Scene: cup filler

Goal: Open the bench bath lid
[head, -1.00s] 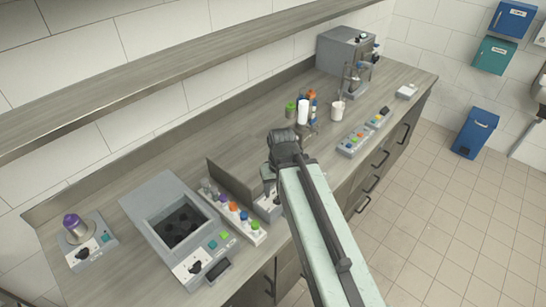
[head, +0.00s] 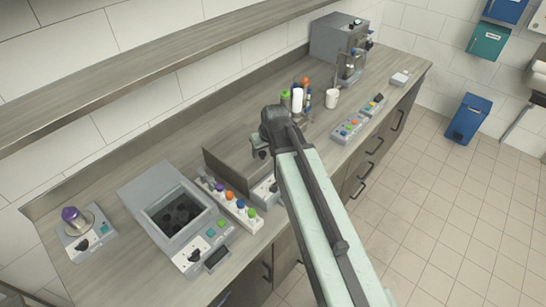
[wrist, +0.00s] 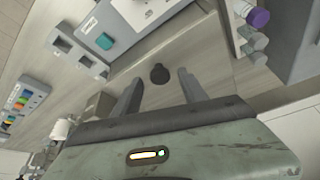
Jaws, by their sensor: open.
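A grey bench unit (head: 140,195) at the left in the head view has a square dark well with round dark shapes inside; I see no lid across it. A brown-grey box or panel (head: 228,172) stands right of it, behind the tube rack. My gripper (wrist: 159,76) is open and empty. In the head view, my gripper (head: 262,150) hangs over the bench by this panel's right end. A dark round knob (wrist: 159,74) shows between the fingertips in the wrist view. I cannot tell its distance or whether it belongs to a lid.
A tube rack (head: 243,214) with coloured caps stands beside the panel. A small unit with a purple-topped vessel (head: 72,215) is far left. Bottles (head: 297,100), a white cup (head: 332,98) and a grey machine (head: 335,40) stand farther back. A shelf (head: 120,75) runs above.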

